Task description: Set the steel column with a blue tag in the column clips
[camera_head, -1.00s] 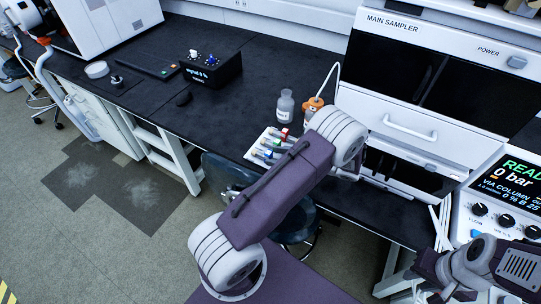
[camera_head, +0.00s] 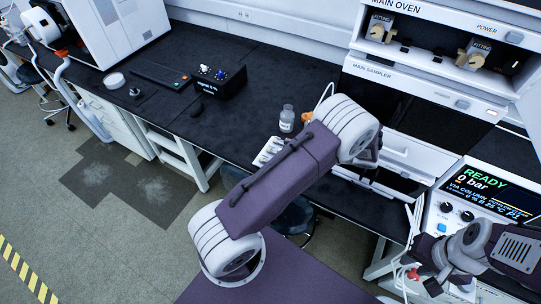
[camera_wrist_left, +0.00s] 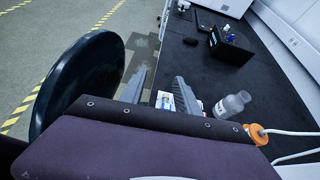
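The white tray of columns (camera_head: 268,150) lies near the bench's front edge, mostly hidden behind my left arm in the head view. No blue tag can be made out there. In the left wrist view part of the tray (camera_wrist_left: 165,98) shows between the fingers, with a small blue patch on it. My left gripper (camera_wrist_left: 160,77) has its two fingers apart with nothing held between them; the head view hides its fingers. My right gripper is at the lower right of the head view, too unclear to read, with a small red spot near it. I cannot make out the column clips clearly.
The main oven (camera_head: 425,62) at upper right is open, with two brass fittings inside. The sampler (camera_head: 420,105) sits below it. A dark stool (camera_wrist_left: 72,88) is left of my left gripper.

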